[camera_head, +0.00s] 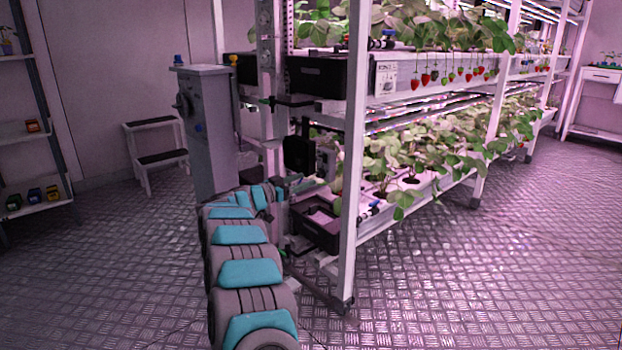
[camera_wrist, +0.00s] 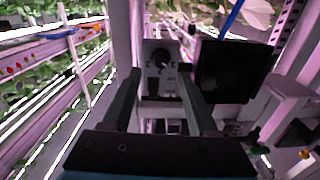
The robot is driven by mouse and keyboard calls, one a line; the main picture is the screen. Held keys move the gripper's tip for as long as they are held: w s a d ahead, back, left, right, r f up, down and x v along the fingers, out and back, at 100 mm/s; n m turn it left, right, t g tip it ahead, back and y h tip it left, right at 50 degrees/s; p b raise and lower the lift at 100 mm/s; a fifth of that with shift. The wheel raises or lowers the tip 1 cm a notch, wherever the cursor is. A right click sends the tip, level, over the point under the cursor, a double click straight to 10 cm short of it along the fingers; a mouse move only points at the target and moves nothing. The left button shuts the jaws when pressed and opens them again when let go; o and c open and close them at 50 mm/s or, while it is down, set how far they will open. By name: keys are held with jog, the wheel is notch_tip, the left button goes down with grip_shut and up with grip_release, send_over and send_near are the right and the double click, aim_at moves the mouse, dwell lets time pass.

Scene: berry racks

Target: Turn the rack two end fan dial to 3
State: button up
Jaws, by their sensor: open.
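The end fan (camera_wrist: 228,72) is a dark square unit with a round grille in the wrist view. It also shows as a black box on the rack end in the head view (camera_head: 298,155). Left of it in the wrist view is a pale plate with a round dark fan dial (camera_wrist: 160,57). Small marks surround the dial, but its setting is too small to read. My gripper (camera_wrist: 159,70) is open, its two fingers spread either side of the dial plate in the picture. The dial shows between the fingertips, with nothing held. Whether the fingers touch it, I cannot tell.
The rack's white post (camera_head: 352,150) stands just right of the fan. Planted shelves (camera_head: 440,195) run back to the right. The floor at right is clear.

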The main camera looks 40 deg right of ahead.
aim_at(317, 174)
jog(key=shift+w+d, duration=0.2)
jog(key=shift+d, duration=1.1)
jog(key=shift+w+d, duration=0.15)
jog(key=shift+d, duration=1.1)
jog(key=shift+c, duration=0.3)
grip_shut()
